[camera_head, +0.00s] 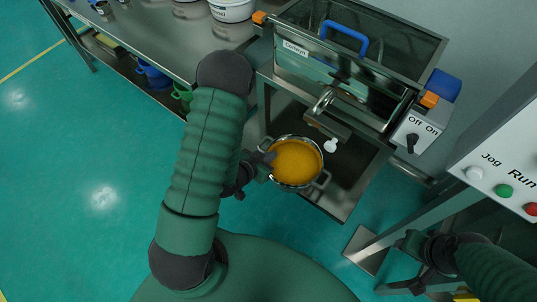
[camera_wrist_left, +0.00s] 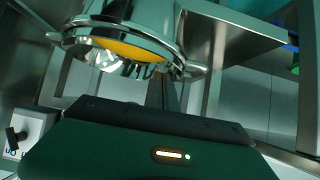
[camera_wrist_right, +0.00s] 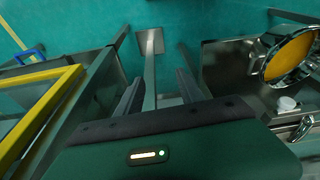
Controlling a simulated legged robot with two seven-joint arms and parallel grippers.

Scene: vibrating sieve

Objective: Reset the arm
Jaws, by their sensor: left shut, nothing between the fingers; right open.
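A steel pot (camera_head: 270,146) with orange-yellow contents stands on the lower shelf of the sieve machine. My left gripper (camera_head: 268,158) is at the pot's left side, by its left handle. Its fingers are shut with nothing held; whether they touch the pot I cannot tell. The pot also shows tilted at the top of the left wrist view (camera_wrist_left: 165,45). My right gripper (camera_head: 408,265) is low at the right in the head view, away from the pot. In the right wrist view its fingers (camera_wrist_right: 160,85) are apart and empty.
The sieve machine (camera_head: 290,75) with a blue handle stands behind the pot, its Off/On switch (camera_head: 411,143) at the right. A button panel (camera_head: 500,170) labelled Jog and Run is at far right. A steel table (camera_head: 150,35) is at back left. The green floor at left is clear.

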